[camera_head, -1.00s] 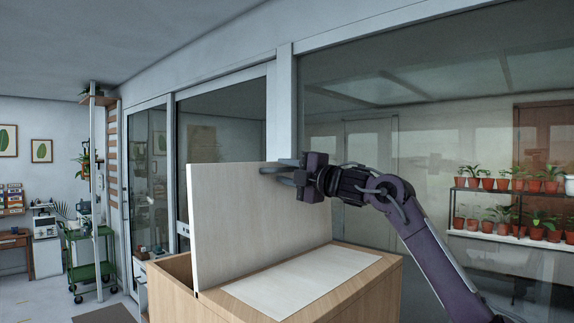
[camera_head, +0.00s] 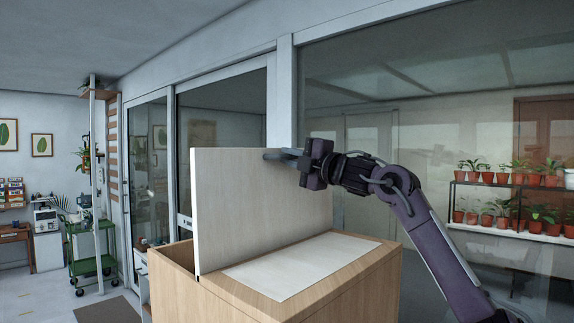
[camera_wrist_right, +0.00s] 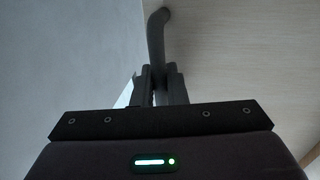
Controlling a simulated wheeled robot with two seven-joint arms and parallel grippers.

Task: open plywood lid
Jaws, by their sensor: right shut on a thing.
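The plywood lid (camera_head: 240,205) is a pale panel standing roughly upright on top of a wooden box (camera_head: 345,295). The box's top is open at the left behind the lid. My right gripper (camera_head: 290,157) is at the lid's upper edge and shut on its dark handle. In the right wrist view, the curved handle (camera_wrist_right: 156,38) runs down between the closed fingers (camera_wrist_right: 160,85), with the pale lid surface (camera_wrist_right: 240,50) beside it. My left gripper is out of view.
A pale flat panel (camera_head: 300,265) lies on the box top in front of the lid. Glass doors and windows stand behind. Shelves of potted plants (camera_head: 510,220) are at the right, and a green cart (camera_head: 90,265) is at the far left.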

